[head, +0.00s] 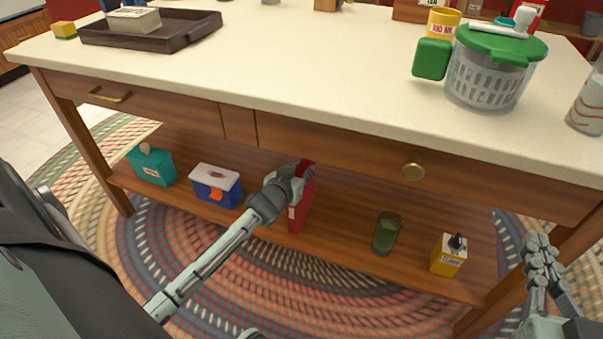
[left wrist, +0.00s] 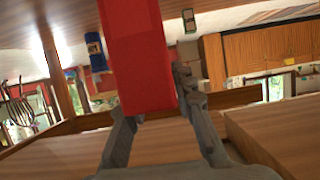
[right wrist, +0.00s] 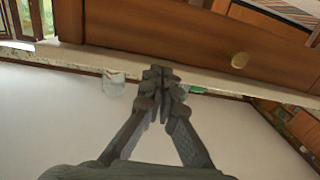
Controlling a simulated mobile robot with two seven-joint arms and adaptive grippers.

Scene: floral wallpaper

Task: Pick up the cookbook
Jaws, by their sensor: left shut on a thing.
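The red cookbook (head: 302,203) stands upright at the lower shelf under the counter, in the middle of the head view. My left gripper (head: 297,172) reaches in below the drawers and is shut on its upper part. In the left wrist view the cookbook (left wrist: 142,60) sits between the two fingers. I cannot tell whether its lower edge touches the shelf. My right gripper (head: 538,252) is at the right of the head view, away from the cookbook. In the right wrist view its fingertips (right wrist: 161,78) meet with nothing between them.
The lower shelf (head: 340,243) also holds a teal container (head: 152,165), a blue box with a white lid (head: 215,186), a green glass (head: 386,234) and a yellow bottle (head: 449,256). The counter (head: 300,65) with drawers hangs closely above. A table leg (head: 88,150) stands at left.

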